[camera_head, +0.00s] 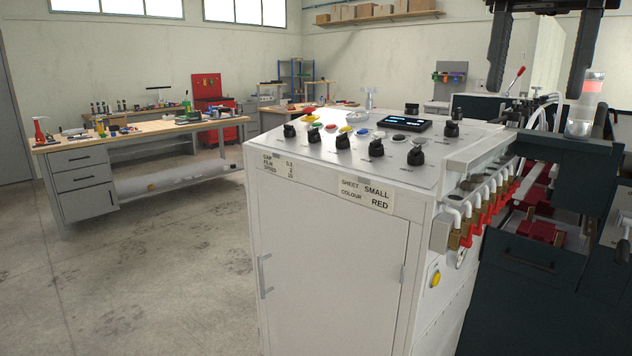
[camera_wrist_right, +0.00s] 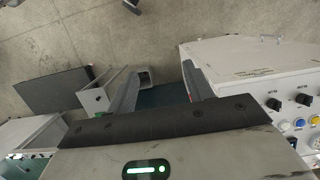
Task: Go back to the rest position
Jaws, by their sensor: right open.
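My right gripper (camera_head: 535,94) hangs at the upper right of the head view, its two dark fingers pointing down and spread wide apart. It is open with nothing between the fingers. It is in the air, apart from the white control cabinet (camera_head: 330,255) and above and behind its right side in the picture. In the right wrist view the two fingers of the gripper (camera_wrist_right: 160,76) also stand apart, with floor and a dark surface beyond them. My left gripper is in neither view.
The cabinet top bears a panel (camera_head: 390,140) of black knobs and coloured buttons. A clear cylinder with a red band (camera_head: 591,90) stands at the right, near the right finger in the picture. Red-handled valves (camera_head: 488,205) line the cabinet's side. Open floor (camera_head: 190,270) lies left, before a workbench (camera_head: 140,135).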

